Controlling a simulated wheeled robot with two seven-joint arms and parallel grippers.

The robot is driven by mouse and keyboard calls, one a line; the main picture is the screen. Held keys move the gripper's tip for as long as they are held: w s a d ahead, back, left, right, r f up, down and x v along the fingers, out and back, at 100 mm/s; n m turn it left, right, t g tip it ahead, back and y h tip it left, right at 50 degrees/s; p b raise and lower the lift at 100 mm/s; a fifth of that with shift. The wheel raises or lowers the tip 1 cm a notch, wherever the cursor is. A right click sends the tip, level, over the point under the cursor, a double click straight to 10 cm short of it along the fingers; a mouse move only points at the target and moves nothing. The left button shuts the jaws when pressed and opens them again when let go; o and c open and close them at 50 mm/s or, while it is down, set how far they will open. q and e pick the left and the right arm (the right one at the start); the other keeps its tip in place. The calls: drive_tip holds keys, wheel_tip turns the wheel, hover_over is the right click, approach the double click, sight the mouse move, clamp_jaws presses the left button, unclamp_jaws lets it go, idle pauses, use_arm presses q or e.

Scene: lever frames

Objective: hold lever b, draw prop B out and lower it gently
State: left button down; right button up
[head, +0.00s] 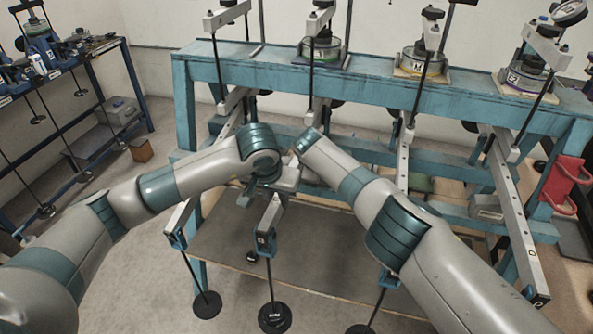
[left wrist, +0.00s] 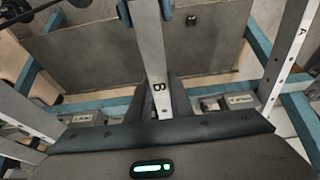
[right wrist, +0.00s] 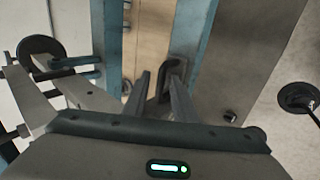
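Lever b is the pale bar (head: 268,225) in the head view, with a black weight hanging from its near end. In the left wrist view the bar (left wrist: 151,52) carries a letter B. My left gripper (head: 262,186) is at this bar, with its dark fingers along both sides, and appears shut on it. My right gripper (right wrist: 161,76) is open, fingers apart, its tips near a dark looped handle (right wrist: 168,88), which may belong to prop B. The handle is beside or behind the right finger. The head view hides my right gripper behind its wrist, and prop B is not clearly seen there.
A blue frame (head: 300,72) spans the back, with several weights on top and other levers beside lever b. Black weights (head: 274,317) hang low at the front. A grey board (head: 330,250) lies below. A red bracket (head: 563,185) is at the right.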

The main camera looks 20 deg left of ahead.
use_arm(q)
drive_tip(key=shift+r, duration=0.15)
use_arm(e)
drive_tip(key=shift+d+f, duration=0.25)
drive_tip(key=shift+f, duration=0.1)
use_arm(q)
drive_tip(key=shift+w+r, duration=0.1)
drive_tip(key=shift+r, duration=0.75)
use_arm(e)
drive_tip(key=shift+d+f, duration=0.1)
clamp_jaws()
use_arm(q)
drive_tip(key=shift+w, duration=0.2)
